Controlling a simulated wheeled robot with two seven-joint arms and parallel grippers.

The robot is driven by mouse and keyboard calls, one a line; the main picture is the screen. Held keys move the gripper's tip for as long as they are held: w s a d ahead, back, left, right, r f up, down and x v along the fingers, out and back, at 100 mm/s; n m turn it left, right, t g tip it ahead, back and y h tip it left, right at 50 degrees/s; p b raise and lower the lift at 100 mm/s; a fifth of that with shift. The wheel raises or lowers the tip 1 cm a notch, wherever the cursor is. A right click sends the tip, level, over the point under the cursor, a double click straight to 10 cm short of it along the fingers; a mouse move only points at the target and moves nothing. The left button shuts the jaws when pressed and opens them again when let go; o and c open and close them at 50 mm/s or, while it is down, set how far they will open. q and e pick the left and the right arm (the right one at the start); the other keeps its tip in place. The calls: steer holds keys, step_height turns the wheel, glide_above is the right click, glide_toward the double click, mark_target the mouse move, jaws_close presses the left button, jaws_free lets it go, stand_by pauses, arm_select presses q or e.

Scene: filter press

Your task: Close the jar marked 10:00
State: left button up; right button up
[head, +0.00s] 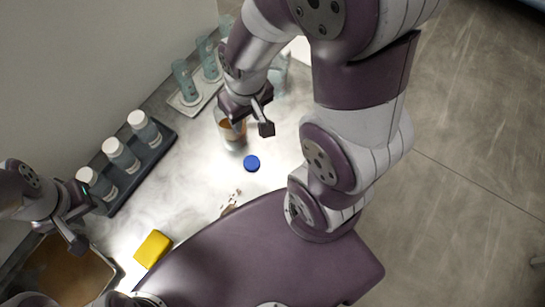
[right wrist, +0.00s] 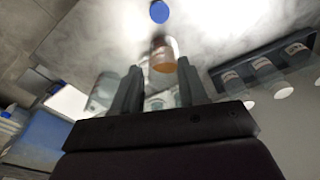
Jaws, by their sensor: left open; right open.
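An open jar (head: 229,132) with amber content stands on the bench, partly hidden by my right gripper (head: 252,120). A blue lid (head: 251,163) lies loose on the bench just nearer than this jar. In the right wrist view the amber jar (right wrist: 162,58) shows beyond and between my open, empty fingers, with the blue lid (right wrist: 159,12) past it. Three white-capped jars (head: 122,155) stand in a dark rack. The label writing is too small to read, so I cannot tell which jar is marked 10:00. My left gripper (head: 88,222) is open and empty at the left.
A yellow block (head: 153,249) and a brown-bottomed tray (head: 65,272) lie at the near left. Clear vessels (head: 185,80) stand in a white rack (head: 195,100) at the back. Small brown bits (head: 230,203) lie near the lid. The bench around the lid is mostly clear.

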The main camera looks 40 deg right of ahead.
arm_select(q)
steer(key=o, duration=0.3)
arm_select(e)
steer(key=o, duration=0.3)
arm_select(q)
steer(key=o, duration=0.5)
steer(key=shift+s+f+b, duration=0.1)
steer(key=shift+f+b, duration=0.55)
steer(key=shift+b, duration=0.05)
arm_select(e)
steer(key=o, duration=0.3)
steer(key=shift+f, duration=0.85)
arm_select(q)
steer(key=shift+o, duration=0.3)
step_height(320, 180, down, 3)
steer(key=b, duration=0.3)
steer(key=shift+f, duration=0.2)
steer(key=shift+r, duration=0.15)
arm_select(e)
steer(key=shift+o, duration=0.2)
steer(key=g, duration=0.1)
glide_above(253, 160)
step_height(253, 160, down, 6)
steer(key=shift+f, duration=0.1)
